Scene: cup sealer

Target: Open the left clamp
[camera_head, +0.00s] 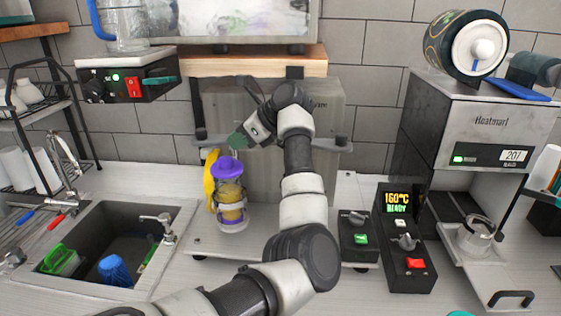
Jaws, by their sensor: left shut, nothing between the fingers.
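The sealer's big grey box (330,110) stands against the tiled wall under a wooden shelf. A dark bracket (200,128) at its left edge seems to be the left clamp; its exact state is not clear. A similar dark part with a rounded end (341,141) is at the right edge. My left arm reaches up from the bottom and hides the middle of the box. My left gripper (250,90) is shut and empty in front of the box's upper left; its fingertips are hard to make out. My right gripper is not in view.
A clear cup with a purple lid (229,167) and yellow contents stands below the gripper, beside a yellow object (210,180). A sink (100,225) lies left. Control boxes (405,245) and a Heatmart machine (490,130) stand right.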

